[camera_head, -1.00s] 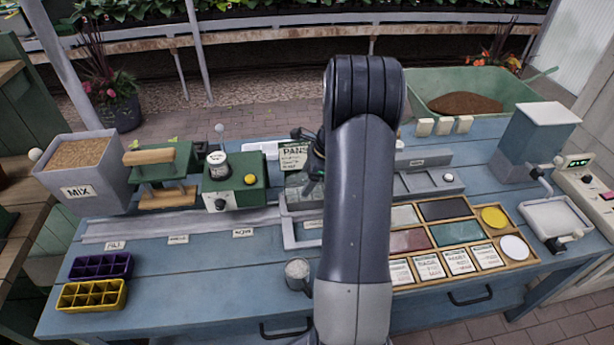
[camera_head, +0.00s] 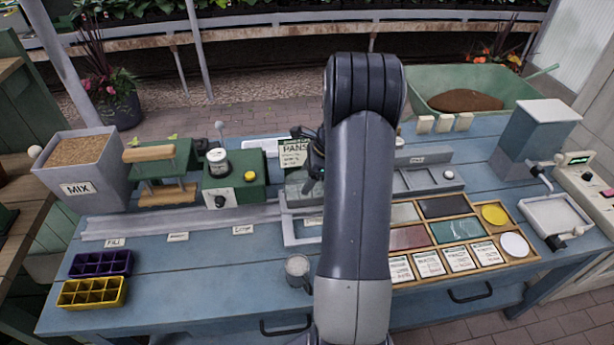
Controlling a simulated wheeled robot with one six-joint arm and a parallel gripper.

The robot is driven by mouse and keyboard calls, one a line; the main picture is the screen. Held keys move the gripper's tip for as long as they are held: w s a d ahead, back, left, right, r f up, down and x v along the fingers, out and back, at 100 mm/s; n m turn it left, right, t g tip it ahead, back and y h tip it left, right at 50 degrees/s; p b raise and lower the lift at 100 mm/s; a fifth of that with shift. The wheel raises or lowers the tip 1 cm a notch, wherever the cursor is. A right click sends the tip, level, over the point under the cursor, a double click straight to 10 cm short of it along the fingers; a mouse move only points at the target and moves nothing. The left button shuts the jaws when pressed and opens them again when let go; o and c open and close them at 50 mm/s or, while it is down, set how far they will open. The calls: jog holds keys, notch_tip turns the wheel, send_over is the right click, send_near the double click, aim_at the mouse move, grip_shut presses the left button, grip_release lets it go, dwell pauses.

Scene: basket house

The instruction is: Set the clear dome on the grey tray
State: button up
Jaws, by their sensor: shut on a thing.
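My gripper (camera_head: 314,176) is at the middle of the bench, partly hidden behind my own arm. It is shut on a see-through, greyish piece that looks like the clear dome (camera_head: 299,192). The dome's right side is hidden by the arm. A grey tray-like frame (camera_head: 289,232) lies just below the dome in the picture, its right part also hidden. I cannot tell whether the dome touches it or hangs just above it.
A PANS sign (camera_head: 293,153) stands behind the gripper. A green machine (camera_head: 236,185) and a grey rail (camera_head: 180,222) are to the left. A metal cup (camera_head: 298,270) stands in front. A wooden sample case (camera_head: 470,212) and a grey station (camera_head: 425,178) are to the right.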

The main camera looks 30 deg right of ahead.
jog(key=shift+f+b, duration=0.35)
jog(key=shift+f, duration=0.3)
jog(key=o, duration=1.2)
jog(key=shift+o, duration=0.6)
jog(key=shift+o, duration=1.1)
jog(key=shift+r, duration=0.15)
jog(key=shift+r+p, duration=3.2)
jog(key=shift+r, duration=0.7)
